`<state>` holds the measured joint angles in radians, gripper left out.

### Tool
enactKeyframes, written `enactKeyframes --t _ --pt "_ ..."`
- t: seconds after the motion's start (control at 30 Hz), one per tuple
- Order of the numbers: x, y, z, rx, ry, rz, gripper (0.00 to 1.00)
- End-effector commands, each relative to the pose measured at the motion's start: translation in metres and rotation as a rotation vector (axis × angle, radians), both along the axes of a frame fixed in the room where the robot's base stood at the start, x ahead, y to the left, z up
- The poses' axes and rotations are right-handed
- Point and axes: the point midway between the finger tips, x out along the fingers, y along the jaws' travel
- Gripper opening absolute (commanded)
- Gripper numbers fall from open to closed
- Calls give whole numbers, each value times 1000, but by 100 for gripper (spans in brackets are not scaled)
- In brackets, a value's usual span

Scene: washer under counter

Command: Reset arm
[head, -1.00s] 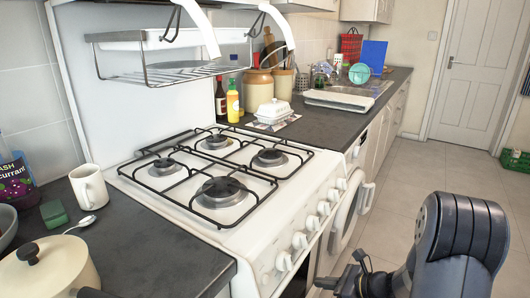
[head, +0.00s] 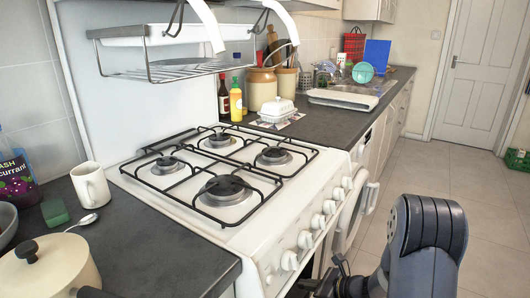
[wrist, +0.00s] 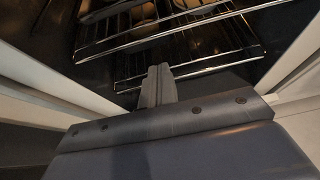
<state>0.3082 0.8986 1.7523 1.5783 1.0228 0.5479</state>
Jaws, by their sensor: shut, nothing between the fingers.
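My gripper (wrist: 158,86) shows in the wrist view with its two fingers together and nothing between them. In front of the fingertips are shiny metal rack bars (wrist: 165,36) against a dark background. Whether the fingers touch the bars I cannot tell. In the head view my dark arm stands at the lower right, in front of the counter run, and the fingers are not visible there.
A white gas cooker (head: 290,205) stands left of my arm. Tiled floor (head: 455,165) is clear to the right, with a green crate (head: 516,162) at the far edge.

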Motion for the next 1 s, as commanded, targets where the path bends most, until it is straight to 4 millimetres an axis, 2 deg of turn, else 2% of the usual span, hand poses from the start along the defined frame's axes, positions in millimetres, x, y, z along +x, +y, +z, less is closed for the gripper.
enactKeyframes --t 0.03,0.2,0.67,0.7,1.0 --pt "-5 -10 4 -1 3 -5 0" --pt "-24 -37 11 -1 1 -4 0" --pt "-70 -106 55 0 -1 -4 0" --pt "-70 -108 57 -7 5 1 0" --pt "-18 -97 28 -168 123 10 0"
